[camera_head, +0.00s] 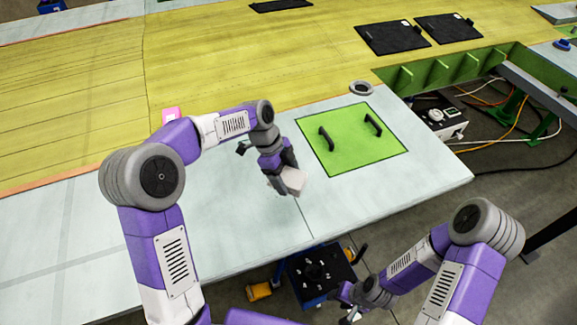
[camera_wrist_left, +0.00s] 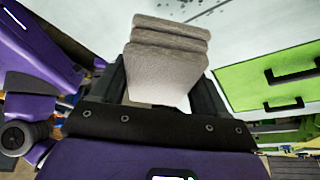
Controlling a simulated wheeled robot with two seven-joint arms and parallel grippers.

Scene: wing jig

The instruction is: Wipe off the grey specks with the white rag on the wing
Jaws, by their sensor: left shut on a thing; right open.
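My left gripper (camera_head: 284,172) is shut on the white rag (camera_head: 293,181), a folded block, over the pale wing (camera_head: 230,225) near its front edge. In the left wrist view the rag (camera_wrist_left: 165,62) sits between the two fingers. Grey specks (camera_wrist_left: 195,6) show on the wing surface just beyond the rag, at the top of that view. In the head view the specks are not clearly seen. I cannot tell whether the rag touches the wing. My right gripper (camera_head: 350,312) is open and empty, low in front of the wing edge.
A green panel (camera_head: 352,145) with two black handles lies on the wing to the right of the rag. A grey ring (camera_head: 361,88) lies behind it. A pink item (camera_head: 171,114) is behind my left arm. A dark-topped cart (camera_head: 318,270) stands below the wing edge.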

